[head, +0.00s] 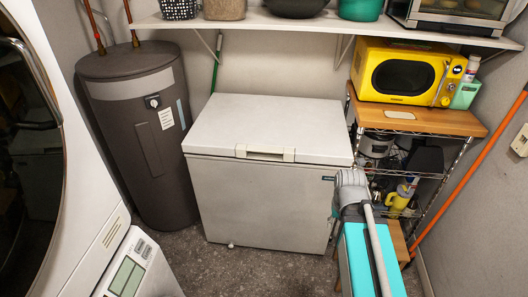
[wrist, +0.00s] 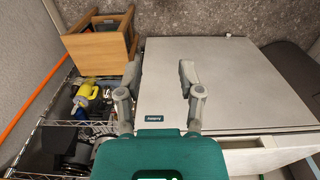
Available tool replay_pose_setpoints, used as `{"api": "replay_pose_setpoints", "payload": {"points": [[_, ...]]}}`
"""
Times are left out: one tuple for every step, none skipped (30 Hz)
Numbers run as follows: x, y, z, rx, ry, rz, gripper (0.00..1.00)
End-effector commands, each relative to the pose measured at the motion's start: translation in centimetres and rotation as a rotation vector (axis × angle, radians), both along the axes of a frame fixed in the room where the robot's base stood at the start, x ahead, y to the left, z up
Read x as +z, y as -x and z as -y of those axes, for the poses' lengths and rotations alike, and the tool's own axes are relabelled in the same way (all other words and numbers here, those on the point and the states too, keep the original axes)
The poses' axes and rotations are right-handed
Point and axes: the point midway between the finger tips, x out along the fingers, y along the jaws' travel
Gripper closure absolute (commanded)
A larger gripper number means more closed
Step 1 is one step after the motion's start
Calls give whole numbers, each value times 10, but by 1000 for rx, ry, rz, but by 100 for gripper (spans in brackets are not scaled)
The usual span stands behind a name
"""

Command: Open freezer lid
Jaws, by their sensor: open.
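The white chest freezer (head: 255,200) stands against the back wall in the head view, with its lid (head: 270,120) shut. A pale handle (head: 265,153) sits at the middle of the lid's front edge. In the wrist view, the freezer front (wrist: 235,85) fills the middle and right, and part of the handle (wrist: 242,142) shows below. My gripper (wrist: 173,72) is open and empty, its two fingers apart in front of the freezer's front near the dark badge (wrist: 150,118). It is off to the side of the handle.
A wire cart (head: 395,125) with a yellow microwave (head: 405,72) stands close on the right. A wooden stool (wrist: 100,45) is beside the freezer. A grey water heater (head: 140,130) is on the left, a washer (head: 85,180) nearer. A loaded shelf (head: 280,23) hangs above the lid.

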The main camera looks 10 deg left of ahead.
Motion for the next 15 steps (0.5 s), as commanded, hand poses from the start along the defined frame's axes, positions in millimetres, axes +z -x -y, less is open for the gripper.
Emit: {"api": "replay_pose_setpoints", "payload": {"points": [[-1,-1,0,1,3,2,51],[-2,-2,0,2,6,5,51],[-4,-4,0,5,12,10,51],[-5,-6,0,7,19,15,51],[-7,-8,1,10,29,21,51],[-11,-12,1,15,44,31,51],[-13,-15,4,22,57,41,51],[-16,-20,9,31,74,53,51],[-21,-26,11,40,99,71,51],[-24,-31,12,48,120,87,51],[-28,-37,13,57,144,104,51],[-33,-46,13,71,178,130,51],[-37,-54,13,84,205,152,51],[-41,-61,13,97,235,174,51],[-46,-72,12,118,275,207,51]]}}
